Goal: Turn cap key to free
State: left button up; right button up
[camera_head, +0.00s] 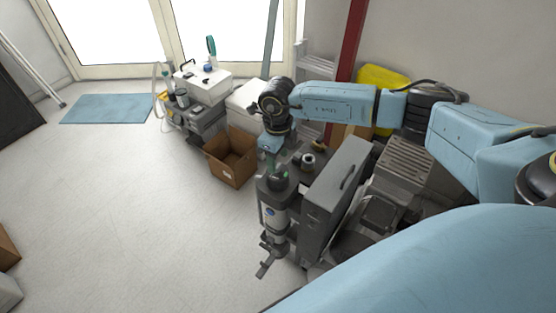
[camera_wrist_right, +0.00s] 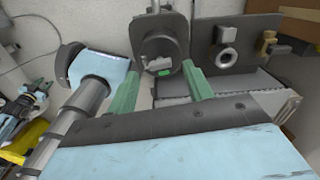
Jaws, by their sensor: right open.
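A dark rounded cap (camera_head: 279,182) tops the grey and white cylinder unit (camera_head: 273,218) at the centre of the head view. In the right wrist view the cap (camera_wrist_right: 160,45) has a small light-grey key piece (camera_wrist_right: 159,64) and a green mark on its face. My right gripper (camera_head: 277,161) points down just above the cap. In the wrist view its two green fingers (camera_wrist_right: 161,72) are spread, one to each side of the key piece, with nothing gripped. Whether a finger touches the cap cannot be told. My left gripper is not in view.
A grey cabinet with a handle (camera_head: 337,190) stands close on the right of the cylinder. A round metal port (camera_wrist_right: 228,59) and a brass fitting (camera_wrist_right: 268,43) sit beside the cap. A cardboard box (camera_head: 231,158) is on the floor at left. Open floor lies further left.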

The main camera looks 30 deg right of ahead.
aim_at(278, 165)
notch_tip(278, 165, up, 11)
dwell(0.3)
dwell(0.4)
